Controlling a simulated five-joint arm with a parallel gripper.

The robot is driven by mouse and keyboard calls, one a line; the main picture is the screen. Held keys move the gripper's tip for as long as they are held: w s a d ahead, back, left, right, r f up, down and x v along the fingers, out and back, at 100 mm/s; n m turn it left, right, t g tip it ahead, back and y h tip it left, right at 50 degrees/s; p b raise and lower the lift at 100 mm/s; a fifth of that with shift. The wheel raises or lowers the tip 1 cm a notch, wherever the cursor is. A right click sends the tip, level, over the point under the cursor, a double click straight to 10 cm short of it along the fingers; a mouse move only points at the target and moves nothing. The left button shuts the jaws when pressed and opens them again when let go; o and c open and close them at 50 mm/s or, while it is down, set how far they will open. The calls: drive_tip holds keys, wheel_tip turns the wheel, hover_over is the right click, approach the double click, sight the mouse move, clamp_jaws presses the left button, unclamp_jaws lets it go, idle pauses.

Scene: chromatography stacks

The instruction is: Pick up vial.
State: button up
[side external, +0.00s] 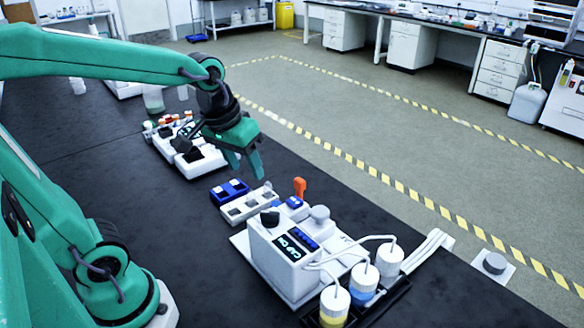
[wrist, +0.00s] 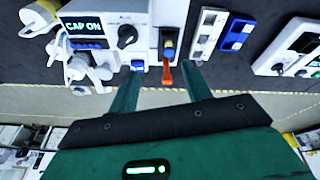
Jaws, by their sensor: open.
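My gripper (side external: 248,172) is open and empty, held above the bench to the left of and behind the white capping machine. In the wrist view its two green fingers (wrist: 161,70) are spread apart. I cannot tell whether that piece is a vial. Small items with red and white tops (side external: 168,121), possibly vials, stand at the white unit behind my gripper.
The white machine (side external: 272,250) reads "CAP ON" and has tubes running to several bottles (side external: 334,303). White (side external: 245,206) and blue (side external: 229,190) blocks lie beside it. Another white unit (side external: 190,158) stands further back. The dark bench (side external: 150,225) is bare at left.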

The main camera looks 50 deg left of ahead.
sight(276, 204)
drive_tip(key=w+a+f+n+g, duration=0.1)
drive_tip(key=w+f, duration=0.2)
drive_tip(key=w+f+n+g, duration=0.1)
drive_tip(key=w+f+n, duration=0.1)
drive_tip(key=w+f, duration=0.1)
drive_tip(key=w+a+f+n+g, duration=0.1)
drive_tip(key=w+f, duration=0.2)
drive_tip(key=shift+w+a+n, duration=0.3)
drive_tip(key=shift+w, duration=0.05)
drive_tip(key=shift+a+f, duration=0.15)
drive_tip(key=shift+f, duration=3.85)
drive_tip(key=c, duration=1.1)
